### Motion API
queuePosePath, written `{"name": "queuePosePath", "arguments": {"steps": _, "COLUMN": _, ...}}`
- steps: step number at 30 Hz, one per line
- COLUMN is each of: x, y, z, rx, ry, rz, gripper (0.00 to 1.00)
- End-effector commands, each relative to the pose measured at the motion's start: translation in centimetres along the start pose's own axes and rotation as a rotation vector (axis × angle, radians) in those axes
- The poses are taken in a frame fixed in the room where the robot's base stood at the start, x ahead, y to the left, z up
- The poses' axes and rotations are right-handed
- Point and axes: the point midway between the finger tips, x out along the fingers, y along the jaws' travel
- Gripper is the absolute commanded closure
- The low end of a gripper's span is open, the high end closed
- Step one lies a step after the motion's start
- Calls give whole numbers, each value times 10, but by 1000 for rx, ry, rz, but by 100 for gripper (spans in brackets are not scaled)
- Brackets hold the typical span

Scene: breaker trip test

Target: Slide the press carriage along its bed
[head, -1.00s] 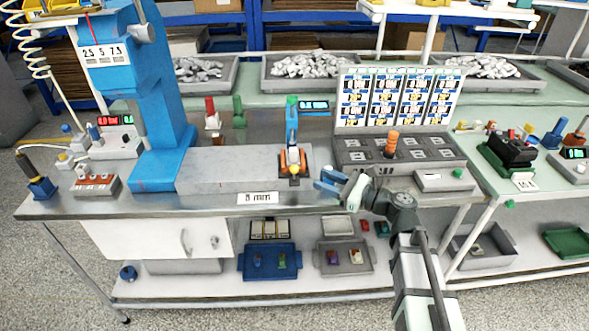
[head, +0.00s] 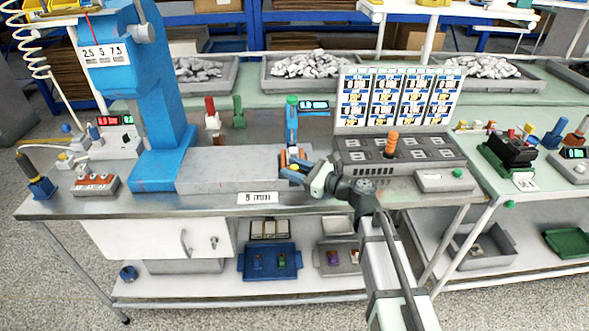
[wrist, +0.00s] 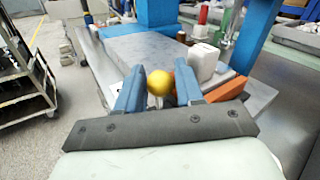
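The carriage (head: 283,160), with orange and white parts, sits at the right end of the grey press bed (head: 225,170). My gripper (head: 298,172) is at its front right side and hides part of it. In the wrist view a round yellow knob (wrist: 159,82) shows between my two blue fingers (wrist: 160,88). The fingers stand apart on either side of the knob; firm contact is not visible. A white block (wrist: 203,63) and an orange part (wrist: 226,89) lie just beyond the right finger. The blue press column (head: 160,110) stands at the bed's left end.
A blue post with a display (head: 313,105) stands behind the carriage. A grey panel with an orange-topped plug (head: 391,143) is to the right. The bed between carriage and column looks clear.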

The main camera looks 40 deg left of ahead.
Motion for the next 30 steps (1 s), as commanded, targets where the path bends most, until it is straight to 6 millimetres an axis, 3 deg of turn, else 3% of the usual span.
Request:
{"name": "queuePosePath", "arguments": {"steps": 2, "x": 0, "y": 0, "z": 0, "rx": 0, "ry": 0, "rz": 0, "gripper": 63}}
{"name": "queuePosePath", "arguments": {"steps": 14, "x": 0, "y": 0, "z": 0, "rx": 0, "ry": 0, "rz": 0, "gripper": 100}}
{"name": "queuePosePath", "arguments": {"steps": 25, "x": 0, "y": 1, "z": 0, "rx": 0, "ry": 0, "rz": 0, "gripper": 100}}
{"name": "queuePosePath", "arguments": {"steps": 30, "x": 11, "y": 8, "z": 1, "rx": 0, "ry": 0, "rz": 2, "gripper": 100}}
